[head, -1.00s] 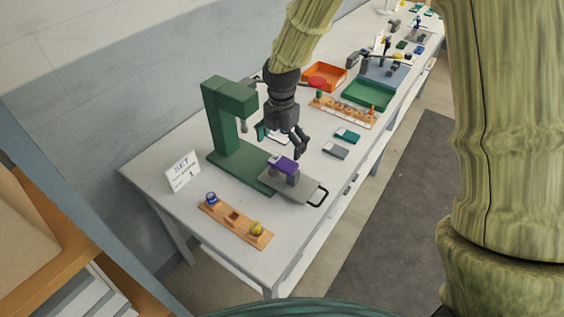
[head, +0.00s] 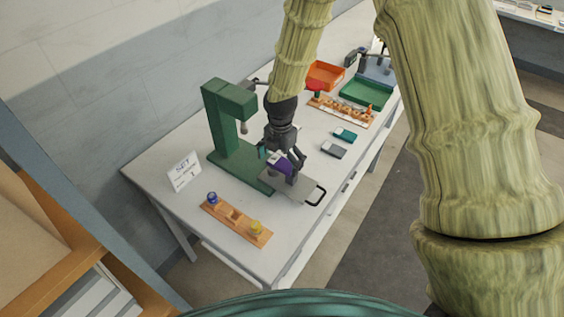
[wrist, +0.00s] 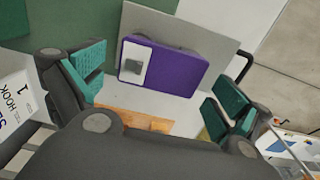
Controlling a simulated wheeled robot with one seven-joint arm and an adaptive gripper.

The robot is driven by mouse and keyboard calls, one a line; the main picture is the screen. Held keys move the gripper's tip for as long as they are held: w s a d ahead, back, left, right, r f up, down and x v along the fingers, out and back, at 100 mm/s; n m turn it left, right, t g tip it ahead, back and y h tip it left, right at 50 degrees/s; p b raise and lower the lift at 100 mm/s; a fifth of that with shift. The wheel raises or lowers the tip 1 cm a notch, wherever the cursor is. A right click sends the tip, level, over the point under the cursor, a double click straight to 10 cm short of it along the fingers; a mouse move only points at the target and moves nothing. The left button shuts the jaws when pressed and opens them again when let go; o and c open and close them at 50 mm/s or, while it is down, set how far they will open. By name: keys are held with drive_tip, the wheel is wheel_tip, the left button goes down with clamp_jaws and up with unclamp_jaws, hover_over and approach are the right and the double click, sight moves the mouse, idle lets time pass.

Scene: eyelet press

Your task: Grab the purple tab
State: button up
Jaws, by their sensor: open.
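The purple tab (head: 279,164) sits on a grey block on the sliding plate of the green press (head: 229,120). In the wrist view the purple tab (wrist: 178,67) lies flat, with a white label and a grey square at its left end. My gripper (head: 286,163) is at the tab in the head view and partly overlaps it. In the wrist view my gripper (wrist: 158,85) is open, with teal finger pads on the left and right of the tab and nothing held between them. Gaps show between the pads and the tab.
A grey plate (head: 294,192) with a black handle lies under the tab. A wooden rack (head: 236,222) with blue and yellow knobs is in front. A white sign (head: 184,171) stands left. Teal and grey tabs, a green tray (head: 367,93) and an orange tray (head: 325,75) are behind.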

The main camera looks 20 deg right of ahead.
drive_tip(key=shift+c, duration=0.4)
drive_tip(key=c, duration=0.8)
drive_tip(key=shift+r, duration=0.15)
drive_tip(key=shift+c, duration=0.2)
